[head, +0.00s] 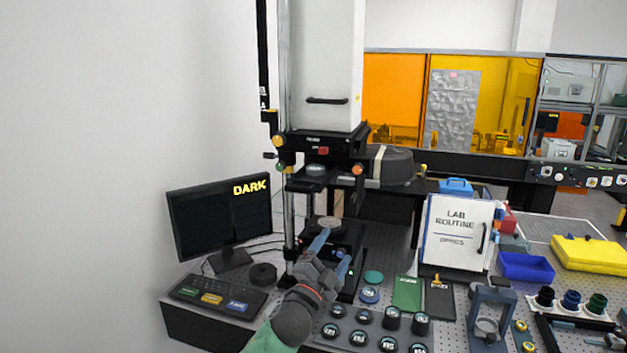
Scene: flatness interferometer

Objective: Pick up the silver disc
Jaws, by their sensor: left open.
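A pale silver disc (329,222) lies flat on the dark lower stage (318,240) of the tall interferometer. My left gripper (335,246) reaches up from the bottom of the head view, with its two blue fingers open and nothing seen between them. One fingertip shows just below the disc in the picture, overlapping the stage's front. I cannot tell whether it touches the disc. Another round pale piece (316,170) sits in the holder above the stage. My right gripper is not in view.
A monitor reading DARK (220,215) and a control panel (218,298) stand left. Several labelled black cylinders (392,319) stand at the front. Right are a LAB ROUTINE board (456,240), a grey stand (492,300), a blue bin (526,267) and a yellow case (590,252).

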